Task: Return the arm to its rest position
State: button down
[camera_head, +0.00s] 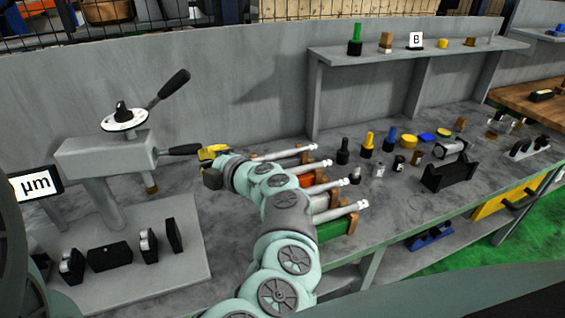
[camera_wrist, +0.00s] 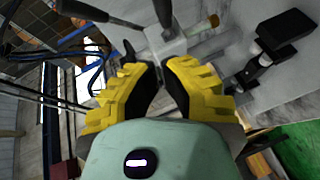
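My gripper (camera_head: 207,165) has yellow fingers and is at the end of my pale green arm, over the left part of the grey bench (camera_head: 395,205). In the wrist view its two fingers (camera_wrist: 160,80) stand apart with dark pads facing each other. No held object shows between them. The grey bench device (camera_head: 105,155) is just left of my gripper. Its black side handle (camera_head: 180,150) ends near the yellow fingers in the head view. In the wrist view the device body (camera_wrist: 170,48) lies beyond the fingertips. I cannot tell whether anything touches.
Several pale rods (camera_head: 330,187) with coloured bases lie right of my arm. A shelf (camera_head: 400,52) with small parts runs along the back wall. Several tools and a black holder (camera_head: 448,173) stand farther right. Black blocks (camera_head: 110,254) sit on the device's plate at front left.

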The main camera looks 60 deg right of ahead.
jog(key=shift+s+d+r, duration=0.1)
jog(key=shift+s+r, duration=0.05)
jog(key=shift+s, duration=0.5)
jog(key=shift+s+d+r, duration=0.1)
jog(key=shift+s+r, duration=0.05)
jog(key=shift+s, duration=0.5)
